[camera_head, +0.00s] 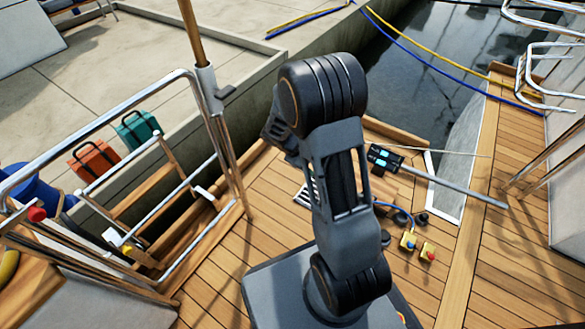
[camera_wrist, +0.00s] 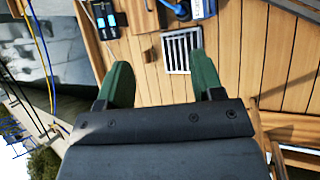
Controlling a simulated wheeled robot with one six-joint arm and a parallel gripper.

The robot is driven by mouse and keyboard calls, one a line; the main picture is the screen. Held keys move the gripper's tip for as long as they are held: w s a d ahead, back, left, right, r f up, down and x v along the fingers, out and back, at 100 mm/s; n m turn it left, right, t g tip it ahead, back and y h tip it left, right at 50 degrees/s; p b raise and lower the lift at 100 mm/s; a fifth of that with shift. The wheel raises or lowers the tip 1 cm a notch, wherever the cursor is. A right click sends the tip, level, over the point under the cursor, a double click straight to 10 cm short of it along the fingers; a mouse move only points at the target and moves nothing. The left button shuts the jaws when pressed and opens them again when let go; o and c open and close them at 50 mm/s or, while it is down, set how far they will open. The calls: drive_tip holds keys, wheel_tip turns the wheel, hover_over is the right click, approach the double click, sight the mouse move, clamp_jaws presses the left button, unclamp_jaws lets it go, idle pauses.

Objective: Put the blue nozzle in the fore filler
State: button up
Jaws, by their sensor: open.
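My gripper (camera_wrist: 160,62) shows in the wrist view, its two green fingers spread apart with nothing between them, above the plank deck. In the head view my own arm hides it. A blue piece with a dark end (camera_wrist: 203,8), perhaps the blue nozzle, shows at the top edge of the wrist view, beyond the right finger and cut off by the frame. In the head view a thin blue hose (camera_head: 392,207) runs on the deck right of my arm. Small dark round fittings (camera_head: 401,219) sit beside it. I cannot tell which, if any, is the fore filler.
A slatted grate (camera_wrist: 181,50) lies in the deck beyond my fingers. A black device with blue screens (camera_head: 380,158) stands near a grey rod (camera_head: 455,187). Metal rails (camera_head: 110,110) line the left side.

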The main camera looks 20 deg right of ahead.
drive_tip(key=s+a+r+m+t+y, duration=0.2)
drive_tip(key=s+a+r+t+y, duration=0.1)
drive_tip(key=s+a+r, duration=0.2)
drive_tip(key=s+a+r+m+t+y, duration=0.3)
drive_tip(key=s+a+r+y, duration=0.1)
drive_tip(key=a+r, duration=0.3)
drive_tip(key=shift+v, duration=1.45)
